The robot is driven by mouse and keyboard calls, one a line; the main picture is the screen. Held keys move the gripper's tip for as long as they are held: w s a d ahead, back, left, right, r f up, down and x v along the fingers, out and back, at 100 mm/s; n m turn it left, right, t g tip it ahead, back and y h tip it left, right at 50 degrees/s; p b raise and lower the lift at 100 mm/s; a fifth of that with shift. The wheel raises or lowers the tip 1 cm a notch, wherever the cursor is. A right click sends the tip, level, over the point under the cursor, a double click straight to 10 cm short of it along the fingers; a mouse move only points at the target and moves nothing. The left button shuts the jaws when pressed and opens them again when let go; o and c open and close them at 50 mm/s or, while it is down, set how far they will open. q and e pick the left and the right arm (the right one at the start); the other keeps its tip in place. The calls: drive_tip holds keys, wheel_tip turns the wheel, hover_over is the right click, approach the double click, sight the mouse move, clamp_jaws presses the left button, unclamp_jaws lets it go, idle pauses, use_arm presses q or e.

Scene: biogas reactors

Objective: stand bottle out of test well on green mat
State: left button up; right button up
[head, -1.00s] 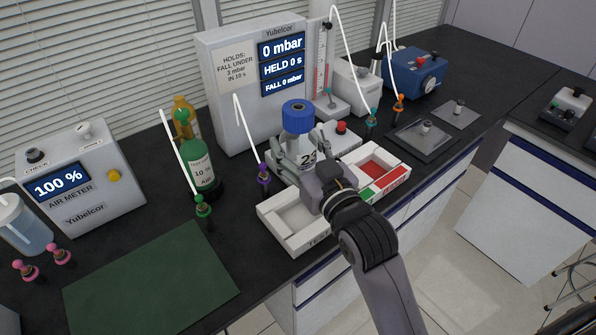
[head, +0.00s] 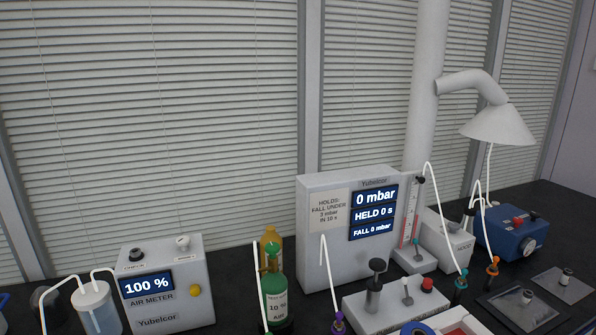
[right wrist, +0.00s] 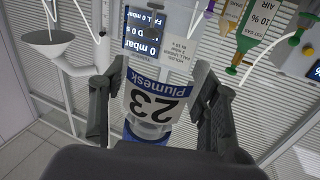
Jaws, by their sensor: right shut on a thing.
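The bottle (right wrist: 155,100), clear with a white label reading 23 and a blue Plumesk band, fills the middle of the right wrist view. My right gripper (right wrist: 158,92) is shut on it, one dark finger on each side. In the head view, only a blue rounded part that looks like the bottle's cap (head: 417,328) shows at the bottom edge. The test well and the green mat are out of view in the current frames. My left gripper is not in view.
The pressure tester (head: 335,240) reads 0 mbar and HELD 0 s. The air meter (head: 165,290) reads 100 %. A green gas bottle (head: 277,295) stands between them. A white box with a black knob (head: 395,302) stands in front of the tester. A blue device (head: 512,232) is at right.

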drive_tip(key=s+d+f, duration=0.1)
drive_tip(key=s+f, duration=0.3)
drive_tip(key=s, duration=0.2)
drive_tip(key=w+r, duration=0.2)
drive_tip(key=w+a+r, duration=0.1)
drive_tip(key=w+r, duration=0.1)
drive_tip(key=w, duration=0.1)
drive_tip(key=w+r, duration=0.2)
drive_tip(key=shift+w+a, duration=0.25)
drive_tip(key=shift+w, duration=0.15)
drive_tip(key=w+a+r+n+y, duration=0.1)
drive_tip(key=w+a+r+y, duration=0.1)
drive_tip(key=w+r, duration=0.4)
wheel_tip(320, 180, up, 3)
drive_tip(key=shift+a+f+n, duration=0.15)
drive_tip(key=shift+a+n, duration=0.1)
drive_tip(key=shift+n, duration=0.15)
drive_tip(key=shift+f+b, duration=0.55)
drive_tip(key=shift+f, duration=9.3)
